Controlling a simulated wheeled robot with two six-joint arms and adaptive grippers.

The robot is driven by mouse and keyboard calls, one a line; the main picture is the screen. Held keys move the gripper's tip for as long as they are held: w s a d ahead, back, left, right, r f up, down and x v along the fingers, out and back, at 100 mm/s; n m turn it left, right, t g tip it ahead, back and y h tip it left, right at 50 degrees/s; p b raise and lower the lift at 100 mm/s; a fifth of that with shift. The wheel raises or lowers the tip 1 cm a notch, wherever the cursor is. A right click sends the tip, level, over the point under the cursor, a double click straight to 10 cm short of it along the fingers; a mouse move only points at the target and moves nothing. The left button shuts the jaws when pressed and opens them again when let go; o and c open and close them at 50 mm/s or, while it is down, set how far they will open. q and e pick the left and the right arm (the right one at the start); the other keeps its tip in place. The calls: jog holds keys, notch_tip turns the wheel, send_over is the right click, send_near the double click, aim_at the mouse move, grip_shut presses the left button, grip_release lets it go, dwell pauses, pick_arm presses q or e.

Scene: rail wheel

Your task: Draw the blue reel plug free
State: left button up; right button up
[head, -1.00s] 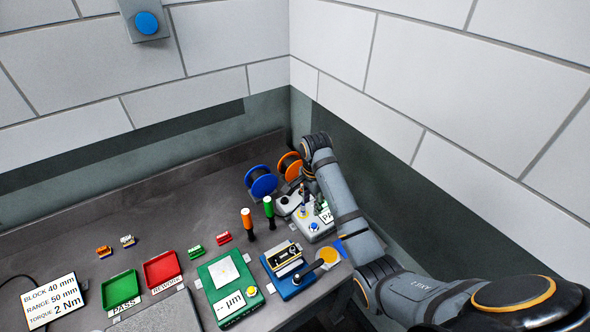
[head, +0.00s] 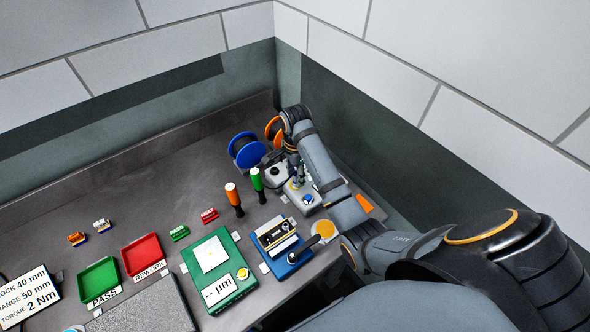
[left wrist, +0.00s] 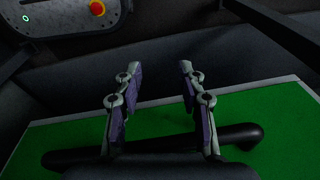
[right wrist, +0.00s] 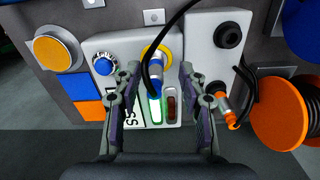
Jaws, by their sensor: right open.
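The blue reel plug (right wrist: 155,64) is a metal connector with a blue band, standing in a yellow-ringed socket on the light grey test box (right wrist: 104,45). A black cable runs over it. My right gripper (right wrist: 158,73) is open, with one finger on each side of the plug in the right wrist view; contact cannot be told. The blue reel (head: 246,151) stands at the back corner of the bench in the head view, and part of it shows in the right wrist view (right wrist: 305,28). My left gripper (left wrist: 160,68) is open and empty, over a green surface.
An orange plug (right wrist: 223,97) sits in a second grey box (right wrist: 222,58) beside the orange reel (right wrist: 281,108). Orange and green-handled tools (head: 257,180) stand in front. A green gauge (head: 217,268) and a blue fixture (head: 287,262) lie nearer. The wall is close behind my right arm.

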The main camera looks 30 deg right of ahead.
jog(key=shift+s+a, duration=0.2)
jog(key=shift+s, duration=0.2)
jog(key=shift+w+f, duration=0.1)
jog(key=shift+w+d, duration=0.1)
jog(key=shift+c, duration=0.5)
grip_shut()
jog(key=c, duration=0.6)
grip_release()
jog(key=shift+c, duration=0.9)
grip_shut()
pick_arm(q)
jog(key=s, duration=0.3)
jog(key=shift+s+a+f, duration=0.2)
jog(key=shift+s+f, duration=0.15)
jog(key=shift+s, duration=0.05)
